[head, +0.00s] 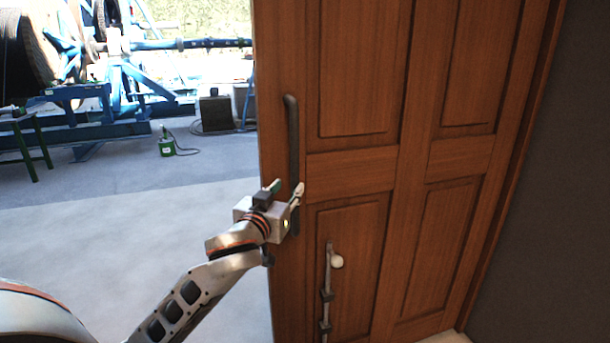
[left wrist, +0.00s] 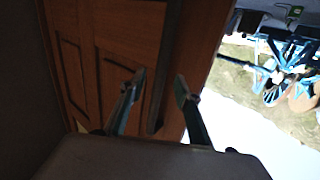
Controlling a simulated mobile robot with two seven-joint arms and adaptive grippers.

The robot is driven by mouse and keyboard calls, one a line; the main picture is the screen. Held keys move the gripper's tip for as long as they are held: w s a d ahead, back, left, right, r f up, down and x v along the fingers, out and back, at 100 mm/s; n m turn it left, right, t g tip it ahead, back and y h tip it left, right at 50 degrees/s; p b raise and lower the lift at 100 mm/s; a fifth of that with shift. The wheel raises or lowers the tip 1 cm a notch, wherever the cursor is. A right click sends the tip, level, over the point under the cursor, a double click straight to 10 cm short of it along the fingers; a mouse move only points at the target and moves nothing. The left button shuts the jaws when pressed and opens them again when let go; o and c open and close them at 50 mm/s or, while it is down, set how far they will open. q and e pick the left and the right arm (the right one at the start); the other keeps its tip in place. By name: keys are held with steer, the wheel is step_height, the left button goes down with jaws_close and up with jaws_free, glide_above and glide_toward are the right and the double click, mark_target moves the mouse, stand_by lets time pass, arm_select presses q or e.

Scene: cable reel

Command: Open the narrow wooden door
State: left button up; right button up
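The brown panelled wooden door (head: 355,160) fills the middle of the head view. Its left edge is free, with open space beyond it. A long dark vertical bar handle (head: 292,135) is mounted near that edge. My left gripper (head: 285,190) is at the lower part of the handle. In the left wrist view, the fingers of my left gripper (left wrist: 160,82) are apart, with the handle (left wrist: 160,95) between them in the picture. I cannot tell whether either finger touches it. My right gripper is in neither view.
A slim metal fitting (head: 327,290) with a white knob sits low on the door. A dark wall (head: 560,190) stands at the right. Bare floor (head: 150,240) lies left of the door. Farther back are blue reel machinery (head: 130,85) and a small green object (head: 167,147).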

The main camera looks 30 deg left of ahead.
mark_target(294, 169)
arm_select(q)
steer(key=shift+w+a+r, duration=0.4)
steer(key=shift+w+r, duration=0.05)
steer(key=shift+w, duration=0.8)
steer(key=shift+w+a+r, duration=0.35)
steer(key=shift+w+r, duration=0.05)
steer(key=shift+w, duration=0.9)
steer(key=shift+w+a+r, duration=0.4)
steer(key=shift+w+r, duration=0.05)
steer(key=shift+w, duration=0.8)
jaws_close()
